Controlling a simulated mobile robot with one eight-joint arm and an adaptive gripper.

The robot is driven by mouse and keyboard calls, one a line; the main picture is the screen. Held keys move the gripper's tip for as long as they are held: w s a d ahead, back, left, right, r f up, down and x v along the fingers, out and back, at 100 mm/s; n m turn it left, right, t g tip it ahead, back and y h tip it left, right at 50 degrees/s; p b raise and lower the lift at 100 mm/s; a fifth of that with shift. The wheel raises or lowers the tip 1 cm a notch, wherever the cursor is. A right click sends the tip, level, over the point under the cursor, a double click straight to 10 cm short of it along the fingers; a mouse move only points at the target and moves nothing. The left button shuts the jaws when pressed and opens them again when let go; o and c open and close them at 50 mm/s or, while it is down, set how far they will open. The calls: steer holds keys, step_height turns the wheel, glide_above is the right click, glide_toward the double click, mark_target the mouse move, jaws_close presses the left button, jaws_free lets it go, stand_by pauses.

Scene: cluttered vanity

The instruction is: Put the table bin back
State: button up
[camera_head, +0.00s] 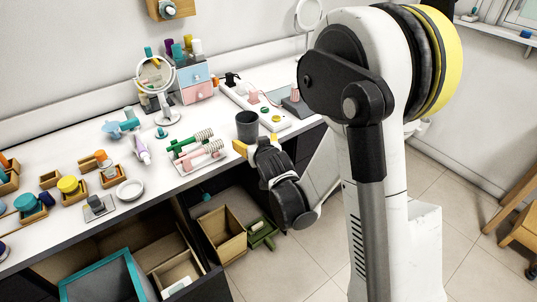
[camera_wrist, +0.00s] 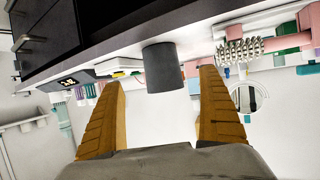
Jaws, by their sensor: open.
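The table bin appears to be the dark grey, open-topped cup (camera_head: 247,126) standing upright at the front edge of the white vanity top. My gripper (camera_head: 257,143) is at that edge, just in front of the cup, with its yellow fingers spread. In the wrist view, which looks upside down, the grey cup (camera_wrist: 163,68) shows between the two finger tips of my open gripper (camera_wrist: 160,78). Gaps show on both sides of it, so nothing is gripped. How far the cup sits between the fingers is hard to tell.
Pink and green hair rollers (camera_head: 198,153) lie left of the cup. A power strip (camera_head: 255,105) lies behind it, and a round mirror (camera_head: 156,75) stands farther back. Small wooden trays (camera_head: 113,176) crowd the left. An open drawer (camera_head: 170,272) and a wooden box (camera_head: 222,235) are below.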

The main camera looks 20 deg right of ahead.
steer(key=s+d+r+g, duration=0.1)
steer(key=s+r+g, duration=0.1)
steer(key=s+r, duration=0.3)
steer(key=s+r+g, duration=0.1)
steer(key=s+r, duration=0.3)
steer(key=s, duration=0.4)
steer(key=s+g, duration=0.3)
steer(key=s, duration=1.4)
steer(key=shift+s+a+n+y, duration=0.2)
steer(key=shift+s+n+y, duration=0.1)
steer(key=shift+y, duration=0.1)
